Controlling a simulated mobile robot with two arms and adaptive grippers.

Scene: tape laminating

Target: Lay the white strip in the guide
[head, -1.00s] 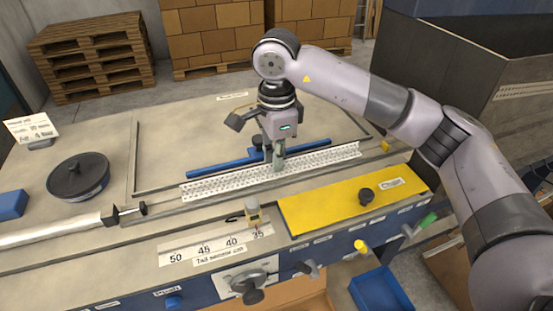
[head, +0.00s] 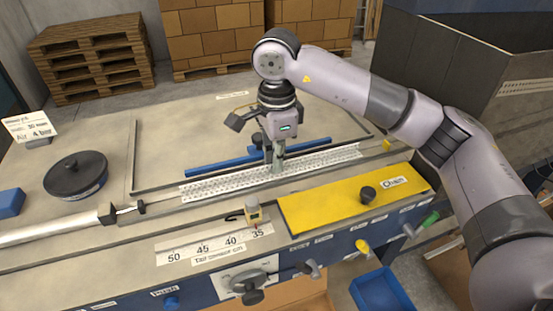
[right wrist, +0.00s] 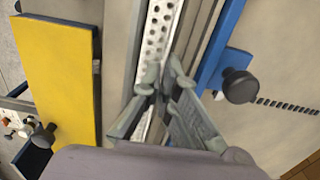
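The white strip (head: 325,160) is long, thin and full of small holes. In the head view it lies lengthwise along the guide (head: 163,204), a narrow channel on the machine table, in front of a blue bar. I cannot tell whether it is fully seated. My right gripper (head: 277,167) points down at the middle of the strip. In the right wrist view its fingertips (right wrist: 161,80) are close together on the strip (right wrist: 161,30), which runs up between them. The fingers hide part of it. My left gripper is not in view.
The blue bar (head: 205,166) with a dark knob lies behind the strip. A yellow plate (head: 325,206) with a black knob is in front at right. A black round reel (head: 76,175) and a white cylinder (head: 50,232) are at left.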

